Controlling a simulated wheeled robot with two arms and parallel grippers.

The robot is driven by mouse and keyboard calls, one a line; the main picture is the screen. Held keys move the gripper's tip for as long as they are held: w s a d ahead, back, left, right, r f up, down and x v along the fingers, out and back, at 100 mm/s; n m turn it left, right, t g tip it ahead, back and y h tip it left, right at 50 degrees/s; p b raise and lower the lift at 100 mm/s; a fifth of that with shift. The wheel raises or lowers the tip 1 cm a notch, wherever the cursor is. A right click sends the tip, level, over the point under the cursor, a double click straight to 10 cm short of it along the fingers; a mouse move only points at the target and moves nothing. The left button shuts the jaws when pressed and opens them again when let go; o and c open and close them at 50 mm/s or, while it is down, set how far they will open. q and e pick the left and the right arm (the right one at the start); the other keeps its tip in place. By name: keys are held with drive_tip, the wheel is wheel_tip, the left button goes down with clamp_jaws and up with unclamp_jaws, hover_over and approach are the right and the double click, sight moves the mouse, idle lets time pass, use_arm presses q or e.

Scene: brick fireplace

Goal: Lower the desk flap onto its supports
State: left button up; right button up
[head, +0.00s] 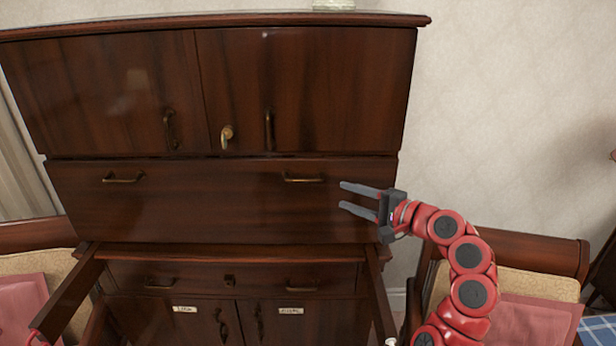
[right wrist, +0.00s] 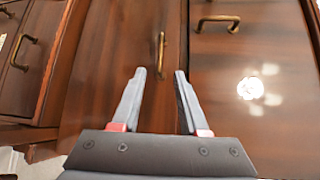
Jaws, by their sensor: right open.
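The desk flap (head: 220,205) is a dark wood panel with two brass handles, standing upright and closed against the cabinet in the head view. Two wooden supports, the left one (head: 72,292) and the right one (head: 380,295), stick out below it. My right gripper (head: 358,197) is open and empty, just right of the flap's right handle (head: 303,179). In the right wrist view that handle (right wrist: 161,55) appears beyond and between the open fingertips (right wrist: 160,75), apart from them. My left gripper is out of view; only a bit of red arm shows at the lower left.
Upper doors (head: 310,85) with handles and a key-like knob (head: 227,136) are above the flap. A drawer (head: 235,277) and labelled lower doors lie below. Cushioned chairs stand at the left (head: 35,265) and right (head: 545,285), the right one close beside my arm.

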sight(306, 182)
drive_tip(key=p+x, duration=0.4)
drive_tip(key=x, duration=1)
drive_tip(key=shift+w+p, duration=0.25)
drive_tip(key=shift+p, duration=0.1)
drive_tip(key=shift+w+a, duration=0.1)
drive_tip(key=shift+a, duration=0.05)
clamp_jaws()
drive_tip(key=shift+f, duration=0.1)
idle(0.4)
